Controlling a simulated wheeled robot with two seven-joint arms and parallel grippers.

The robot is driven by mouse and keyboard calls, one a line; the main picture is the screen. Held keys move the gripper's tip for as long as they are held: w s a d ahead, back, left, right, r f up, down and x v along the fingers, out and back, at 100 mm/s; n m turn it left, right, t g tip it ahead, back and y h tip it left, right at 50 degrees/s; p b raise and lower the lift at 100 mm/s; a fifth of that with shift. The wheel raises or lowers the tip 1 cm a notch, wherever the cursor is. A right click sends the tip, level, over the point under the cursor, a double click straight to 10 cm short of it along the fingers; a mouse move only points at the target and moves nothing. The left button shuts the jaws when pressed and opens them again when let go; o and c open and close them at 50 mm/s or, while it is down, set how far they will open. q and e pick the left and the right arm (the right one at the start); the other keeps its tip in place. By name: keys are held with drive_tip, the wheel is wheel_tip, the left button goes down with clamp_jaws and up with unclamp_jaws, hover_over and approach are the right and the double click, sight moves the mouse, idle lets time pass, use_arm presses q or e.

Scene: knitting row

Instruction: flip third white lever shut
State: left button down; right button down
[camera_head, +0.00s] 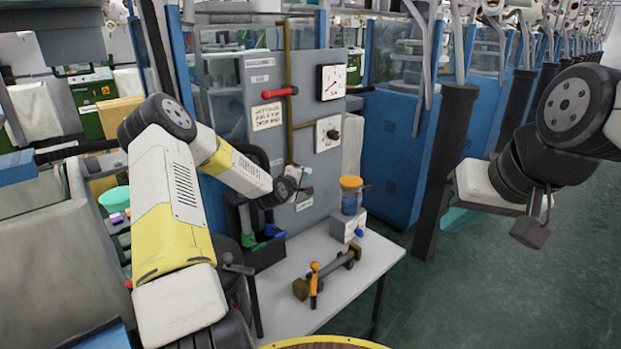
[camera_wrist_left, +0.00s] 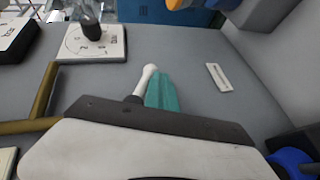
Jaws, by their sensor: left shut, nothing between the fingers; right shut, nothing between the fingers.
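A white lever (camera_wrist_left: 146,80) stands out from the grey panel (camera_wrist_left: 195,62) in the left wrist view, its dark lower end partly hidden behind my gripper body. My left gripper (camera_wrist_left: 163,92) is shut, with its teal fingertips right beside the lever on its right side in that view. I cannot tell whether they touch. In the head view, my left gripper (camera_head: 303,183) is at the lower part of the grey panel, and the lever is too small there to make out clearly. My right gripper (camera_head: 531,230) is shut and empty, far right of the panel.
The panel carries a gauge (camera_head: 331,82), a black knob on a white plate (camera_head: 328,133), a red handle (camera_head: 280,92) and a mustard pipe (camera_head: 289,70). Below stands a white table (camera_head: 345,283) with an orange-handled tool (camera_head: 314,285) and an orange-topped jar (camera_head: 351,195).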

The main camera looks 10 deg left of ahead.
use_arm(q)
drive_tip(key=shift+w+d+r, duration=0.15)
drive_tip(key=shift+w+d, duration=0.1)
drive_tip(key=shift+w, duration=0.05)
idle(0.5)
idle(1.2)
